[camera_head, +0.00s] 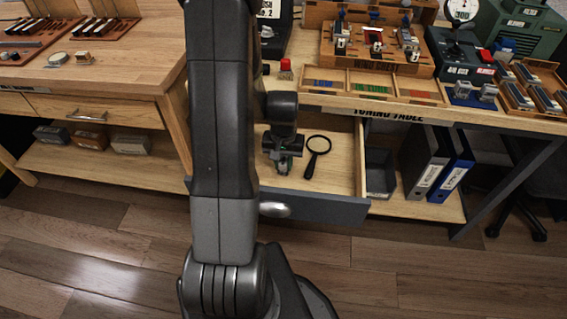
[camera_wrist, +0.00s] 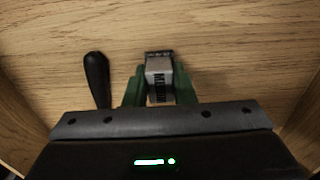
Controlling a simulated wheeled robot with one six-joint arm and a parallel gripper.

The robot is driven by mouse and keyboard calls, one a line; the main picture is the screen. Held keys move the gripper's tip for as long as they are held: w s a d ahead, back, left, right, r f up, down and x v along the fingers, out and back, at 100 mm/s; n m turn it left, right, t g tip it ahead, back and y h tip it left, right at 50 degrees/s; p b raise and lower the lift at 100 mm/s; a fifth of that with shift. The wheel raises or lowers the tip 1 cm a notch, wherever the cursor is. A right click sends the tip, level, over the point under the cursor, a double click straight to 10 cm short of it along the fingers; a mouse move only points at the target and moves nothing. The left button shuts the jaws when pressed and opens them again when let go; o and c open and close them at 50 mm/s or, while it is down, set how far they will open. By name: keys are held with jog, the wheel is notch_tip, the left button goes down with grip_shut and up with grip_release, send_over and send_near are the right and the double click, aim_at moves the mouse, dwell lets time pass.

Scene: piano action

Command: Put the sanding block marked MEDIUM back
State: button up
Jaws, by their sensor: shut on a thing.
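My gripper (camera_head: 284,170) is inside the open drawer (camera_head: 318,207) of the tuning table, pointing down. In the wrist view its green fingers (camera_wrist: 159,92) are shut on a small sanding block (camera_wrist: 158,78). The block has a pale face with dark lettering running along it, too small to read surely, and a dark end. I cannot tell whether the block touches the drawer floor or is just above it. In the head view the block is mostly hidden by the gripper.
A magnifying glass (camera_head: 317,152) lies in the drawer right of my gripper; its handle (camera_wrist: 97,80) shows left in the wrist view. The drawer walls stand close around. On the table are a blue tray (camera_head: 469,100) with small blocks and a wooden tray (camera_head: 540,110) with several blocks.

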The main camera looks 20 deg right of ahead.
aim_at(284, 161)
jog(key=shift+f, duration=0.15)
jog(key=shift+f, duration=0.15)
jog(key=o, duration=1)
jog(key=shift+c, duration=0.2)
notch_tip(284, 161, up, 12)
jog(key=p, duration=0.2)
jog(key=shift+r, duration=0.2)
